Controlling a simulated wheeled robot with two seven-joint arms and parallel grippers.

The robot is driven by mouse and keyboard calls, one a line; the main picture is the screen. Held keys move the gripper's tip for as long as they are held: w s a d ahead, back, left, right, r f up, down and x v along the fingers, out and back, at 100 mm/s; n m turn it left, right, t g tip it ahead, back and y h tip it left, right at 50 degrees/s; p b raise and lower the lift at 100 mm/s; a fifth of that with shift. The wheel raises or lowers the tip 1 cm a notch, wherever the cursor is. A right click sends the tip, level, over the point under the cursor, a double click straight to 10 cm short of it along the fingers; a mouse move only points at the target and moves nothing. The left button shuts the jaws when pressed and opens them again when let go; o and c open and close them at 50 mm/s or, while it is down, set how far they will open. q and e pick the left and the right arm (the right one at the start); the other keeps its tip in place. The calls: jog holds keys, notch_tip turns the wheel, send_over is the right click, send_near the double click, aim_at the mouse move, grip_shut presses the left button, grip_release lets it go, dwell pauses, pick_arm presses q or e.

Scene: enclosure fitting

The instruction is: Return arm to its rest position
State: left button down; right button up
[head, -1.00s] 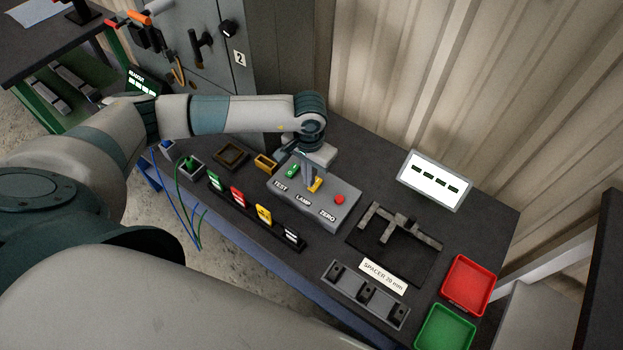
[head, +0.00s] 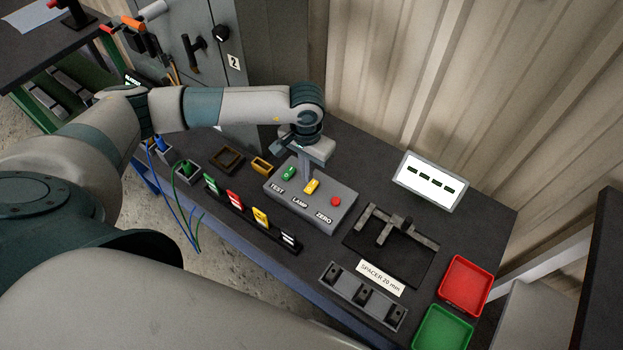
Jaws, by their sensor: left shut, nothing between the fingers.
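My left arm comes in from the left and reaches over the bench. Its gripper (head: 304,180) points down above the grey control box (head: 322,213), with its fingers together and nothing between them. The box carries a green TEST switch (head: 289,173), a yellow LAMP switch (head: 311,186) and a red ZERO button (head: 335,201). The fingertips are close to the green and yellow switches; I cannot tell whether they touch the box. My right gripper does not show.
A white display (head: 432,181) with dashes stands at the back right. A fixture (head: 397,226), a spacer rack (head: 362,296), a red tray (head: 466,284) and a green tray (head: 443,328) lie right of the box. Coloured tags (head: 234,200) stand in front. A grey cabinet (head: 225,50) stands behind.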

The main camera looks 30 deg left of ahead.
pick_arm(q)
jog(key=shift+f, duration=0.15)
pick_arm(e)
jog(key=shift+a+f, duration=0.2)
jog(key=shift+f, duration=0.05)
